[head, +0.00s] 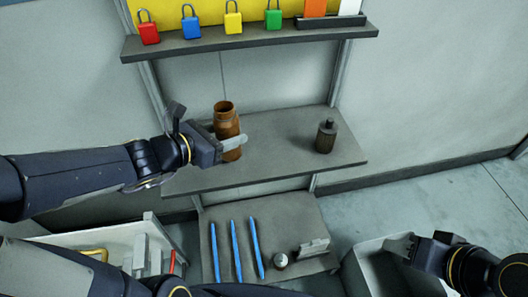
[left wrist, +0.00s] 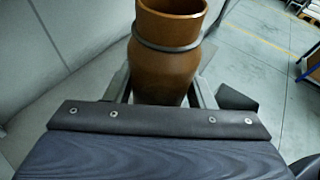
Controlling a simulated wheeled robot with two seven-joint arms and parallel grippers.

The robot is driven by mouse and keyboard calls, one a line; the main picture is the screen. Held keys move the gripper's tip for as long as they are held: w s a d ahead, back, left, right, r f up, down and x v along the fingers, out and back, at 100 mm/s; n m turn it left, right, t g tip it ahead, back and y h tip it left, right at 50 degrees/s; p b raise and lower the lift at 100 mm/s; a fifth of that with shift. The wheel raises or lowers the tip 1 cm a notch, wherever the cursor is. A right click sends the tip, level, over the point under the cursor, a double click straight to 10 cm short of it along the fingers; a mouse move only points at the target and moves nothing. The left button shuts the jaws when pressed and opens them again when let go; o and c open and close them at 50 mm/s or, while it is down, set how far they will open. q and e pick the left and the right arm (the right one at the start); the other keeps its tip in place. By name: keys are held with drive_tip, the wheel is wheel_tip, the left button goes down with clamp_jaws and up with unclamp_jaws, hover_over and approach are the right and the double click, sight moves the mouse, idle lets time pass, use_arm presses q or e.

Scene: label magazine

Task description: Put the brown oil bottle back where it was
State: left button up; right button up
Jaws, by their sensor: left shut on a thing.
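The brown bottle (head: 227,122), with an open round mouth and a ring at its neck, is upright at the left part of the middle shelf (head: 280,150). My left gripper (head: 230,143) is shut on its body from the left; the left wrist view shows the bottle (left wrist: 167,60) between the fingers. I cannot tell whether its base touches the shelf. A dark brown capped bottle (head: 326,136) stands on the right part of the same shelf. My right gripper (head: 402,246) is at the lower right, away from both bottles; its jaw opening is unclear.
The upper shelf (head: 250,43) carries several coloured padlocks. A lower board (head: 290,215) holds blue strips (head: 235,250), a small round item and a grey block. A white bin (head: 60,238) is at lower left, a grey bin (head: 365,255) at lower right. The shelf between the bottles is clear.

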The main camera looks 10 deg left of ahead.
use_arm(q)
drive_tip(key=shift+w+d+f+b, duration=1.05)
drive_tip(key=shift+w+f, duration=0.7)
drive_tip(key=shift+f, duration=0.3)
drive_tip(key=shift+w+d+f+b, duration=1.05)
drive_tip(key=shift+w+f, duration=0.65)
drive_tip(key=shift+f, duration=0.35)
drive_tip(key=shift+w+d+f+b, duration=0.9)
drive_tip(key=shift+w+d+f, duration=0.2)
drive_tip(key=shift+w+f, duration=0.8)
drive_tip(key=shift+s+f, duration=0.1)
drive_tip(key=shift+s, duration=0.05)
drive_tip(key=shift+f+b, duration=0.25)
drive_tip(key=shift+b, duration=0.05)
drive_tip(key=o, duration=1.5)
drive_tip(key=shift+r, duration=0.1)
drive_tip(key=shift+o, duration=0.2)
